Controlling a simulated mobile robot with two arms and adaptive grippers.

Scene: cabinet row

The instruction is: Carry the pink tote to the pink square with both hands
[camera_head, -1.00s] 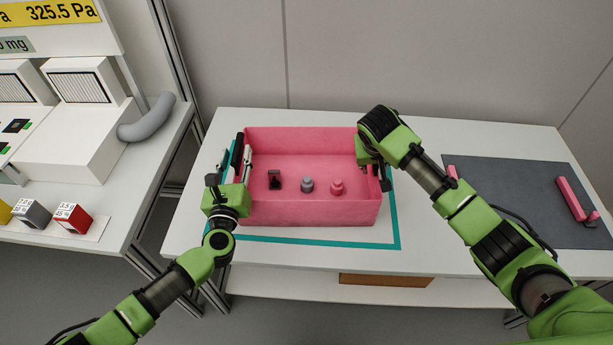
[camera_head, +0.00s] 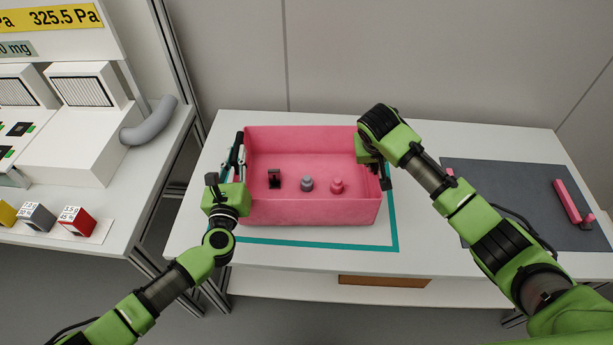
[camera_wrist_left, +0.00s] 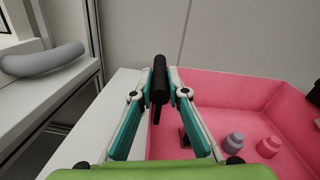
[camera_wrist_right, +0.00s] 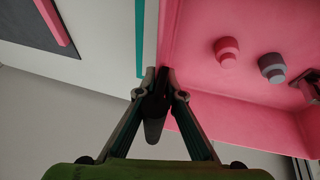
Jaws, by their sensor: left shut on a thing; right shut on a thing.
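The pink tote (camera_head: 310,212) is over the table's left half, within a teal outline (camera_head: 330,245). A dark object (camera_head: 275,179), a grey knobbed piece (camera_head: 307,184) and a pink one (camera_head: 337,186) stand inside it. My left gripper (camera_head: 238,162) is shut on the black handle at the tote's left side, which shows in the left wrist view (camera_wrist_left: 158,85). My right gripper (camera_head: 384,178) is at the right side, shut on the other dark handle, seen in the right wrist view (camera_wrist_right: 155,122). I cannot tell whether the tote's bottom touches the table. No pink square outline shows.
A dark grey mat (camera_head: 490,205) with pink bars (camera_head: 567,201) lies on the table's right. White table surface (camera_head: 425,250) is bare between it and the teal outline. A bench with machines and a red cube (camera_head: 75,222) stands at left. A wall is behind.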

